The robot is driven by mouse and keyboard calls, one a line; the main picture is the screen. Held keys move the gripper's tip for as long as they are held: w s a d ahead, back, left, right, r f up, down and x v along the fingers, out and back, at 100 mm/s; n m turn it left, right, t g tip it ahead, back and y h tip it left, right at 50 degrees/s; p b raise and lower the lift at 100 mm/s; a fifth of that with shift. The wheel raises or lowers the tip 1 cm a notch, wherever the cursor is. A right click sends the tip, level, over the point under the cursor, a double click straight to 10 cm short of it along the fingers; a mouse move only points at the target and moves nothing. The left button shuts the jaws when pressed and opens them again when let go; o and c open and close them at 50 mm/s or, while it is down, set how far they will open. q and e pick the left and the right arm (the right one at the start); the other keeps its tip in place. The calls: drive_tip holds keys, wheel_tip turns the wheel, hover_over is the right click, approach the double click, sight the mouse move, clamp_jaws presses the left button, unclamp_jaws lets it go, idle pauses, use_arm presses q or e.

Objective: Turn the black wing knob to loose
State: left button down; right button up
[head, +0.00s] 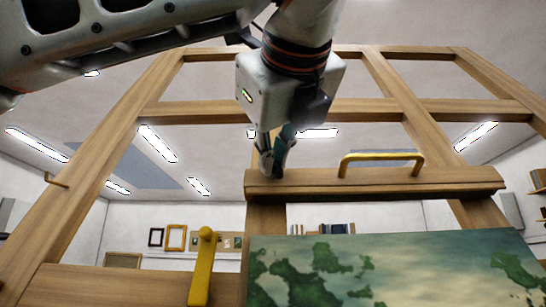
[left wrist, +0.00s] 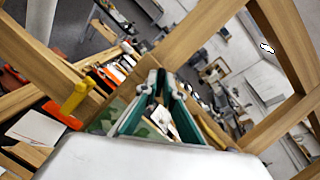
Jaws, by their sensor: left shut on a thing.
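My left gripper (head: 273,165) reaches down from above to the left end of a wooden crossbar (head: 400,181) on the easel. Its fingers are closed together at the bar's top edge, around a small thing that they cover. This is where the black wing knob appears to be, but its wings are hidden and I cannot tell their angle. In the left wrist view the gripper's green-sided fingers (left wrist: 162,88) converge to a narrow tip, and the knob cannot be made out there. My right gripper is in neither view.
A brass handle (head: 381,157) stands on the crossbar right of my gripper. A yellow lever (head: 202,268) is lower left. A green and blue painting (head: 390,270) sits below the bar. Wooden easel posts (head: 95,165) rise on both sides.

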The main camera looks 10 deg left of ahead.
use_arm(q)
drive_tip(key=n+g, duration=0.1)
drive_tip(key=n, duration=0.5)
drive_tip(key=n+g, duration=0.2)
drive_tip(key=n, duration=0.4)
drive_tip(key=shift+r+y+p, duration=0.1)
drive_tip(key=shift+y+p, duration=0.3)
drive_tip(key=c, duration=2.2)
unclamp_jaws()
drive_tip(key=shift+v, duration=3.8)
drive_tip(key=shift+w, duration=0.1)
